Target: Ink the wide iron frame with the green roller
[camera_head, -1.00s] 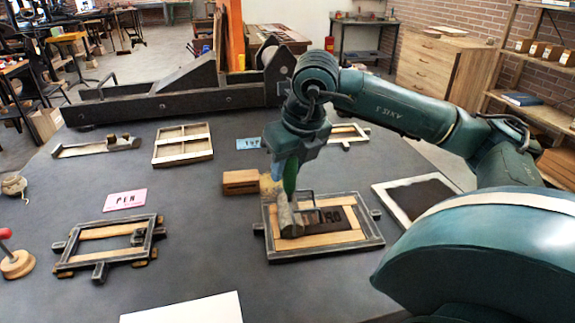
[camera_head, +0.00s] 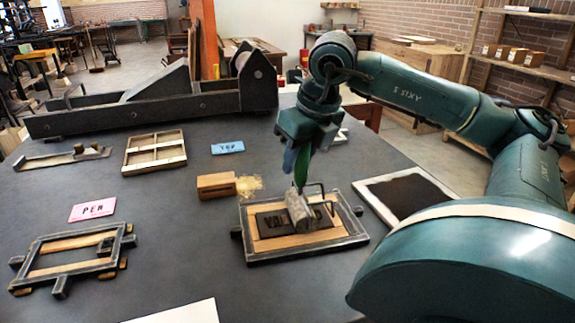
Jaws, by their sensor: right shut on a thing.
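The wide iron frame (camera_head: 262,252) lies flat on the table in front of me, with wooden filling and a dark block with raised letters (camera_head: 268,223) in its middle. My right gripper (camera_head: 302,170) points down over the frame and is shut on the green handle of the roller (camera_head: 302,214). The roller's grey cylinder lies over the right part of the lettered block and appears to touch it. It hides some of the letters. My left gripper is not in view.
A second, emptier frame (camera_head: 70,243) lies at the left by a pink card (camera_head: 92,209). A wooden block (camera_head: 216,186), blue card (camera_head: 228,147) and wooden tray (camera_head: 155,151) lie behind. A dark inked slab (camera_head: 405,195) lies right. A long iron press (camera_head: 150,105) bounds the back.

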